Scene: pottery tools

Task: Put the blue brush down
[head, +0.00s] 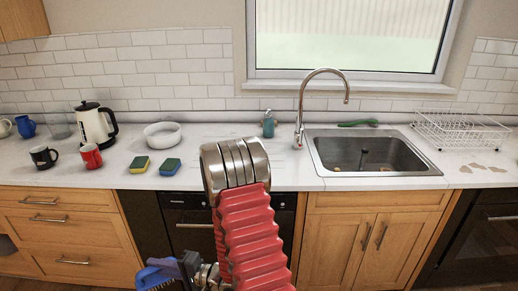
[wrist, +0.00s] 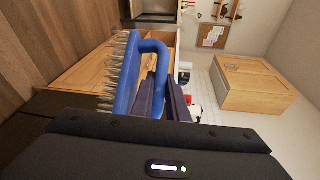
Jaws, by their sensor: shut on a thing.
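The blue brush (wrist: 122,88) has a looped handle and pale bristles. In the wrist view my gripper (wrist: 163,88) is shut on the handle, and the bristles point left. In the head view the brush (head: 157,273) shows at the bottom edge, left of my red arm, with my gripper (head: 188,268) beside it. It is held in the air in front of the drawers, below the counter top. The lower part of the gripper and brush is cut off by the frame.
The white counter (head: 240,170) holds mugs, a kettle (head: 97,125), a white bowl (head: 163,134), two sponges (head: 139,164), a soap bottle (head: 268,124), a sink (head: 372,152) and a dish rack (head: 460,130).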

